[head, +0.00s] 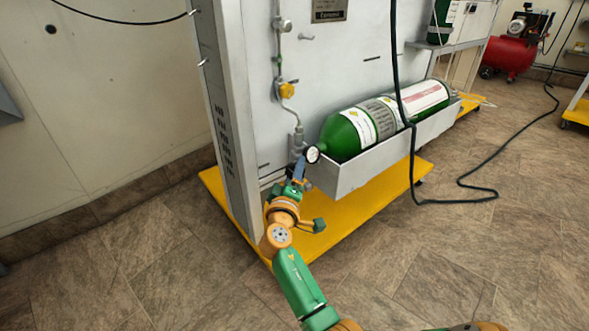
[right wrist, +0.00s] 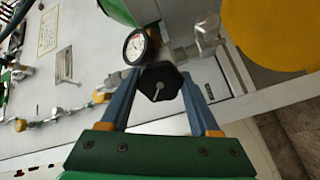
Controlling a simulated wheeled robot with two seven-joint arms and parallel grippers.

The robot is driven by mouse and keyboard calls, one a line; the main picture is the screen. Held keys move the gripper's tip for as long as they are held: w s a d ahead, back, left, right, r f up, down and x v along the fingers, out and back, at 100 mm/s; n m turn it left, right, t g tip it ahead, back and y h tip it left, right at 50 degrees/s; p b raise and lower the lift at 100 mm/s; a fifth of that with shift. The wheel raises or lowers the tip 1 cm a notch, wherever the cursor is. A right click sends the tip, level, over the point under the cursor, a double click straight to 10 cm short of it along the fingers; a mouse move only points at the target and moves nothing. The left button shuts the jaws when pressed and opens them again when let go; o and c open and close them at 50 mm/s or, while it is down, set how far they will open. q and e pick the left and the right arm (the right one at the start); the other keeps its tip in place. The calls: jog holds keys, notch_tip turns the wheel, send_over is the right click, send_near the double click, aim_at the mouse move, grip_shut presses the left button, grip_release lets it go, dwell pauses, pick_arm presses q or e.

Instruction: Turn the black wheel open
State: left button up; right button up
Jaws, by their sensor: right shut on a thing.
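The black wheel (right wrist: 160,82) is a dark, many-sided knob with a pale slot or pointer on its face, seen in the right wrist view. My right gripper (right wrist: 160,77) has its two blue fingers on either side of it and is shut on it. In the head view my right gripper (head: 299,170) reaches the valve end of the green cylinder (head: 365,124), and the wheel is hidden there. A round white pressure gauge (head: 312,154) sits beside the fingers; it also shows in the right wrist view (right wrist: 137,46). My left gripper is not in view.
The cylinder lies in a grey tray (head: 350,176) on the panel stand, above a yellow base (head: 385,200). A yellow-knobbed valve (head: 287,90) and piping are on the panel. A black hose (head: 412,160) hangs in front. A red compressor (head: 508,56) stands far right.

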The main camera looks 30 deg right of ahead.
jog(key=shift+n, duration=0.6)
jog(key=n+p, duration=0.4)
jog(key=n, duration=0.4)
jog(key=n+p, duration=0.3)
jog(key=n, duration=0.4)
jog(key=shift+n, duration=0.6)
jog(key=n+p, duration=0.2)
jog(key=n, duration=0.4)
jog(key=shift+p, duration=0.35)
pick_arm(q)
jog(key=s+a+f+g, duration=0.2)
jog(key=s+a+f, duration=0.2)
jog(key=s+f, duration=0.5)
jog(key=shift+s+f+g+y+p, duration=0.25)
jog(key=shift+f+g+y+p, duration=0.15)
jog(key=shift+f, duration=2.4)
pick_arm(e)
jog(key=shift+f+n, duration=0.1)
jog(key=shift+n, duration=1.4)
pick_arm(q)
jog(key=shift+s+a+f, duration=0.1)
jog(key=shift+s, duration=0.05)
